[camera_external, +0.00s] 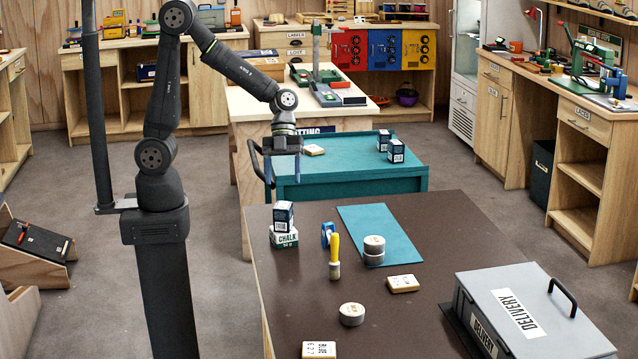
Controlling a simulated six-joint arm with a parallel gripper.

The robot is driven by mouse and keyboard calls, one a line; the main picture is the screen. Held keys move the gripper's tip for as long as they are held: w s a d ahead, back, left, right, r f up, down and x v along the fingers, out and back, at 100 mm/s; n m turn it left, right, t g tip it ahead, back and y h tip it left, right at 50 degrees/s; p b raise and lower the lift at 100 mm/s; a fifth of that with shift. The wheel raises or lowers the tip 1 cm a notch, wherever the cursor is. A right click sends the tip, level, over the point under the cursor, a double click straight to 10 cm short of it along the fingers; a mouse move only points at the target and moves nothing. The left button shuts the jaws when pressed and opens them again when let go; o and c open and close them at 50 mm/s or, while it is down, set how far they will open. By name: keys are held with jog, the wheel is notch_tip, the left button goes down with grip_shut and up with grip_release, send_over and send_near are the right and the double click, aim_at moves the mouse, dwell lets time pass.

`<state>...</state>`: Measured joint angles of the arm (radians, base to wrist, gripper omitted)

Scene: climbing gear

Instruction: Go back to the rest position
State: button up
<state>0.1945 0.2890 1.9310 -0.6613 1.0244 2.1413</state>
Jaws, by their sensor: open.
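My gripper (283,172) hangs at the end of my bent arm, pointing down, in the external view. Its two fingers are apart and nothing shows between them. In the picture it overlaps the left end of the teal cart (350,184), behind the dark brown table (420,215). Its exact height above these surfaces is hard to tell. The small boxes on the near table stand apart from it, lower in the picture.
A yellow-handled brush (335,255), stacked round tins (374,249) and a teal mat (385,228) are nearby. A grey delivery case (530,310) stands at the right.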

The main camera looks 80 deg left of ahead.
aim_at(282, 204)
jog(key=x, duration=0.7)
jog(key=shift+f, duration=0.1)
notch_tip(282, 204, up, 4)
jog(key=shift+w+r, duration=0.1)
jog(key=shift+r, duration=0.1)
jog(key=s+d+r, duration=0.5)
jog(key=s+r, duration=0.2)
jog(key=s, duration=0.3)
jog(key=w+d+r, duration=0.1)
jog(key=w+d, duration=0.4)
jog(key=d, duration=0.5)
jog(key=w+d+r, duration=0.1)
jog(key=w+d, duration=0.5)
jog(key=d, duration=0.4)
jog(key=d+f, duration=0.2)
jog(key=d, duration=0.8)
jog(key=w+d+f, duration=0.1)
jog(key=d+f, duration=0.1)
jog(key=d, duration=0.8)
jog(key=shift+t, duration=0.3)
jog(key=shift+f, duration=0.1)
